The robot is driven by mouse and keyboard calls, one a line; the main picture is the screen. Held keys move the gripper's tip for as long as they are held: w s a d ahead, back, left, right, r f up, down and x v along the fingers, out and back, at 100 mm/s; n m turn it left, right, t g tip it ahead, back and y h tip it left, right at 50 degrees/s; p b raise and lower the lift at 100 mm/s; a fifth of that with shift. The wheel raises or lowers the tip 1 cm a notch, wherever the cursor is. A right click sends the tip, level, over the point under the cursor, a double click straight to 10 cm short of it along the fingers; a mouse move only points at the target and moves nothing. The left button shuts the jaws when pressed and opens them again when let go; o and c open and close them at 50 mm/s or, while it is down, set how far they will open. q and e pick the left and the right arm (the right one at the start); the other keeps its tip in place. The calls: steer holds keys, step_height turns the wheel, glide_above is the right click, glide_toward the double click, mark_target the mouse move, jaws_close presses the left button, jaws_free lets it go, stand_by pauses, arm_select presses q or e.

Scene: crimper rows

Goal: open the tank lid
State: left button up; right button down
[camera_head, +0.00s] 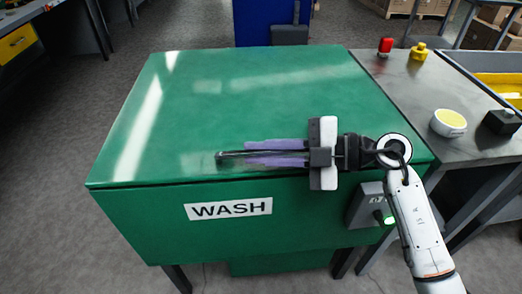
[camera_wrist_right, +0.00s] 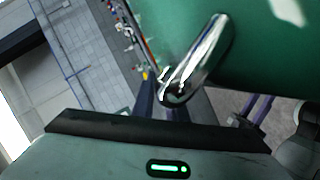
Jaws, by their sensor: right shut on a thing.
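The green tank (camera_head: 300,225) stands in the middle of the head view, with a white WASH label (camera_head: 228,208) on its front. Its wide green lid (camera_head: 240,95) lies flat on top, down, with a thin dark seam along the front edge. A metal bar handle (camera_head: 222,155) sits near the lid's front edge. My right gripper (camera_head: 248,153) has its purple fingers on either side of the handle and is shut on it. The curved chrome handle (camera_wrist_right: 200,65) also shows in the right wrist view, against the green lid (camera_wrist_right: 265,40). My left gripper is out of view.
A grey box with a green light (camera_head: 389,220) is on the tank's front right. A metal bench (camera_head: 395,85) stands to the right, with a red button (camera_head: 385,46), a yellow knob (camera_head: 419,52) and a yellow-topped round pot (camera_head: 448,123). The lid top is clear.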

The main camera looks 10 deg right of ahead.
steer(key=w+r+p, duration=0.5)
steer(key=r, duration=0.6)
steer(key=w+r+m+p, duration=0.1)
steer(key=w+r+p, duration=0.4)
steer(key=r, duration=0.7)
steer(key=w+r+m+g+p, duration=0.1)
steer(key=w+r+p, duration=0.3)
steer(key=r, duration=0.8)
steer(key=shift+w+r+h+p, duration=0.2)
steer(key=shift+w+h+p, duration=0.2)
steer(key=shift+p, duration=0.25)
